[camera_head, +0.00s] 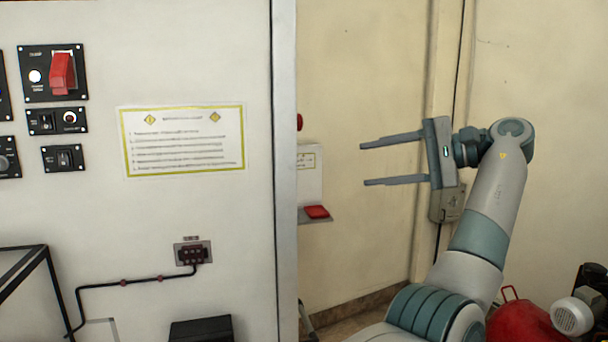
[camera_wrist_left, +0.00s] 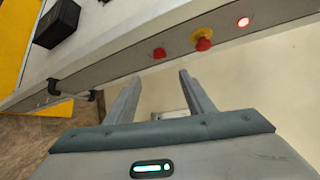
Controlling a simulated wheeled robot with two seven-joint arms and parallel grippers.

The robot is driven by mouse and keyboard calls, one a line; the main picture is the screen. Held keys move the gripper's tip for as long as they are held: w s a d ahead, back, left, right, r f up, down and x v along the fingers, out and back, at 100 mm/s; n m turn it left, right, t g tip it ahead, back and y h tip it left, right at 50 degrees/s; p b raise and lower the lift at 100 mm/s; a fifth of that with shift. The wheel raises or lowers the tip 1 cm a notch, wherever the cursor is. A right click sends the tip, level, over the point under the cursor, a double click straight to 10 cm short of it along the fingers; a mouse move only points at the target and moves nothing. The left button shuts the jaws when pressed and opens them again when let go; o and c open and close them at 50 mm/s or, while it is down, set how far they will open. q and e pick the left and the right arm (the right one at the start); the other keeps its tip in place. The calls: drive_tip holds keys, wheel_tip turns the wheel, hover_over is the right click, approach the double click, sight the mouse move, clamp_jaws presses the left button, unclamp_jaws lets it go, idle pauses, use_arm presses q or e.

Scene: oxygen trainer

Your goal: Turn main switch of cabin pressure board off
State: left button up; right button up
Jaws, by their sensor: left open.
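In the head view a large red switch (camera_head: 62,73) sits on a black plate at the upper left, far from the gripper. I cannot read which control is the main switch. My right gripper is not in view.
Smaller black switch plates (camera_head: 70,120) sit below the red switch. A yellow-bordered notice (camera_head: 183,140) and a cable socket (camera_head: 193,253) are on the cabinet (camera_head: 230,60). A red tank (camera_head: 522,322) stands at the lower right.

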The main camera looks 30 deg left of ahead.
use_arm(q)
drive_tip(key=p+x, duration=0.5)
drive_tip(key=x, duration=1.2)
drive_tip(key=shift+f+p, duration=0.15)
drive_tip(key=shift+p, duration=0.25)
drive_tip(key=c, duration=1)
